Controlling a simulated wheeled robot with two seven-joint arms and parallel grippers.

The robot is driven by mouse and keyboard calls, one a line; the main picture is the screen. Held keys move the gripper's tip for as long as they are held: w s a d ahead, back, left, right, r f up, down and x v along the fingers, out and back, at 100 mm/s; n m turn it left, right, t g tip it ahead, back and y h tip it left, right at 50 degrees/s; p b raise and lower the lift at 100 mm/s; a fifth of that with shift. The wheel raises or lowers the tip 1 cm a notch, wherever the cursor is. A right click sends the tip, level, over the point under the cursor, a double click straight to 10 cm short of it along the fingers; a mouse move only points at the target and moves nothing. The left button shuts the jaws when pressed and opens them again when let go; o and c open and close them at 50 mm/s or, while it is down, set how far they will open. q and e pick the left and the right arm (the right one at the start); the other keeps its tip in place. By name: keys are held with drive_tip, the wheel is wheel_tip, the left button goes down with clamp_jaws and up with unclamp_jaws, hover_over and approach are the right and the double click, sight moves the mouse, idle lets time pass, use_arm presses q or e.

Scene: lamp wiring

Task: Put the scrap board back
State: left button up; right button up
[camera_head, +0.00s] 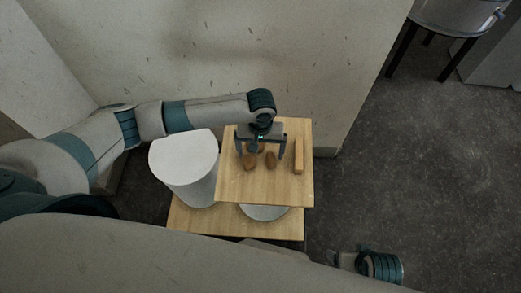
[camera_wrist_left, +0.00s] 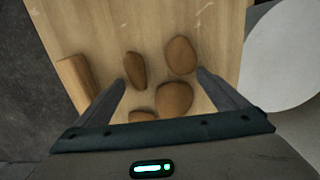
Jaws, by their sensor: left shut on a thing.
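The scrap board (camera_head: 235,185) is a pale wooden square with several brown lumps (camera_head: 270,160) and a wooden bar (camera_head: 298,156) on top. It also shows in the wrist view (camera_wrist_left: 90,25). My left gripper (camera_head: 262,155) points down over it. Its fingers (camera_wrist_left: 161,78) stand wide apart on either side of some lumps, and it is shut on the board by these. The exact contact is hard to see. The board is above a lower wooden top and partly covers a white round object (camera_head: 264,212). Whether it rests on that is hidden. My right gripper (camera_head: 338,259) is small at the lower right.
A white cylinder (camera_head: 184,150) stands close to the left of the board. The lower wooden top (camera_head: 195,222) is partly bare at the front. A wall stands behind. The floor to the right is clear, with a round black-legged stand (camera_head: 452,15) at the far right.

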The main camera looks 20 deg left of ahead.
sight(261, 154)
use_arm(q)
drive_tip(key=shift+f, duration=0.55)
idle(0.4)
drive_tip(key=o, duration=1.4)
drive_tip(key=shift+c, duration=0.2)
drive_tip(key=shift+r, duration=0.45)
wheel_tip(261, 154, up, 16)
drive_tip(key=p, duration=0.2)
drive_tip(key=shift+r, duration=0.25)
use_arm(e)
wheel_tip(261, 154, down, 7)
drive_tip(key=shift+w, duration=0.2)
